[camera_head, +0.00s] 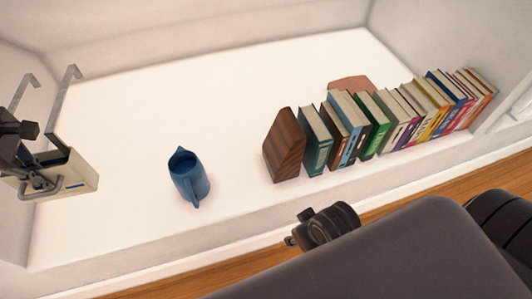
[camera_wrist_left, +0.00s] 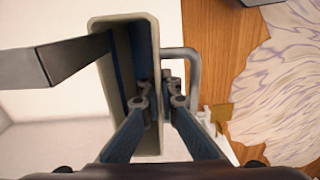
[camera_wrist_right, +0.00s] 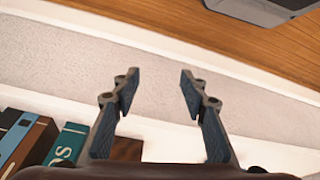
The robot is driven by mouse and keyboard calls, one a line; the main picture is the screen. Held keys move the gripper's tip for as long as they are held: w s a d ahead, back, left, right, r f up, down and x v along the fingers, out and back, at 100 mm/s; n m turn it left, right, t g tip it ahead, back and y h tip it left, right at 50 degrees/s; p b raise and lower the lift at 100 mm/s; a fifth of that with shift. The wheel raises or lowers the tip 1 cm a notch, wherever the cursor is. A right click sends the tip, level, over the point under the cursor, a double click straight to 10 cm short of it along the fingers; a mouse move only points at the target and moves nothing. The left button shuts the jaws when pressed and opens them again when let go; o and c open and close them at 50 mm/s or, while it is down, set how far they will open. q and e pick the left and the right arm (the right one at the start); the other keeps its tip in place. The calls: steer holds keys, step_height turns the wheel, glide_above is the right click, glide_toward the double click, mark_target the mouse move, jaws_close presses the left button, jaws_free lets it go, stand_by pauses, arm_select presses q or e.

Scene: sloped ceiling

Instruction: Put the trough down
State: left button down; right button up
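The trough (camera_head: 70,178) is a cream, narrow open box with a dark blue inside and two grey metal hooks rising from it. It is at the left edge of the head view, held above the white ledge (camera_head: 120,130). In the left wrist view the trough (camera_wrist_left: 97,90) is seen from above. My left gripper (camera_wrist_left: 160,85) is shut on its long wall, one finger inside and one outside, beside a grey bracket. My right gripper (camera_wrist_right: 158,84) is open and empty, with the ledge edge and books below it.
A blue pitcher (camera_head: 188,178) stands on the ledge right of the trough. A wooden block (camera_head: 284,148) and a row of books (camera_head: 372,125) fill the right side. A pinkish object (camera_head: 350,83) is partly hidden behind them. The ledge's back middle is clear.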

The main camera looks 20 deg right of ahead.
mark_target(64, 196)
arm_select(q)
steer(key=shift+w+a+r+n, duration=0.1)
steer(key=shift+w+a+n, duration=0.1)
steer(key=shift+n, duration=0.3)
arm_select(e)
steer(key=shift+v, duration=0.95)
arm_select(q)
steer(key=shift+f, duration=0.2)
step_height(64, 196, down, 3)
steer(key=shift+r+b, duration=0.1)
steer(key=shift+b, duration=0.5)
step_height(64, 196, down, 17)
steer(key=b, duration=0.3)
steer(key=shift+r, duration=0.1)
arm_select(e)
steer(key=w+a+r+t+y, duration=0.1)
steer(key=w+a+r+t, duration=0.1)
steer(key=w+t, duration=0.2)
steer(key=w, duration=0.3)
steer(key=shift+w+r, duration=0.2)
steer(key=shift+w, duration=0.05)
steer(key=shift+w+a, duration=0.1)
steer(key=shift+a, duration=0.05)
